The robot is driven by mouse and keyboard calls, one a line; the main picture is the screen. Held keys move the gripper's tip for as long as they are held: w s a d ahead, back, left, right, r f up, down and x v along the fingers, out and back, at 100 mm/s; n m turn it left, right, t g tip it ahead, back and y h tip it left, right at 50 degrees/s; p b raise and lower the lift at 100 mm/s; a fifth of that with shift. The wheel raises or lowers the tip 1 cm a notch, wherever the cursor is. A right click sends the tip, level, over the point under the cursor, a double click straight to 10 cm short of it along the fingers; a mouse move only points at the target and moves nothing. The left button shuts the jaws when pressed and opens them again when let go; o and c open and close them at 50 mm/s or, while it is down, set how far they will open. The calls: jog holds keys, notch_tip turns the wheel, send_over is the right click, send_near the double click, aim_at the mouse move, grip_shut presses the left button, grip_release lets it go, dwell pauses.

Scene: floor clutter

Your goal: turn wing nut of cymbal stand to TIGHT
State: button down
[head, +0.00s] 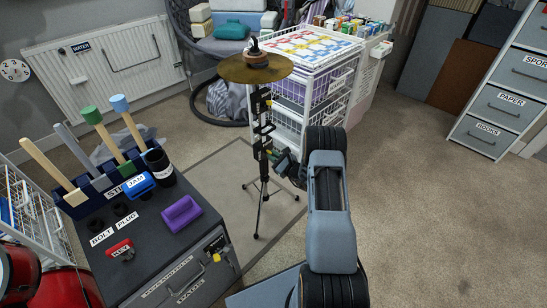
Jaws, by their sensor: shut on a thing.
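The cymbal stand (263,178) stands upright on a grey mat at the centre, with a brass cymbal (232,70) on top and tripod legs on the floor. Small black and green parts sit along its pole. My arm reaches in from the lower right. My gripper (277,157) is at the right side of the pole, about mid-height, and is shut on a small part there, which I take to be the wing nut. The wing nut is mostly hidden by the gripper and too small to make out. The TIGHT mark cannot be read.
A dark cabinet (150,235) with mallets, a purple block (182,213) and labelled items stands at the lower left. A white wire drawer rack (335,90) is close behind the stand. A hanging chair (225,45) is farther back. Open carpet lies to the right.

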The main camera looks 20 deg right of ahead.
jog(key=shift+m, duration=1.6)
jog(key=c, duration=1.2)
grip_release()
jog(key=shift+o, duration=0.2)
jog(key=shift+s, duration=0.1)
jog(key=p+v, duration=0.3)
jog(key=v, duration=1)
jog(key=shift+s+d, duration=0.2)
jog(key=shift+s, duration=0.1)
jog(key=shift+f, duration=0.1)
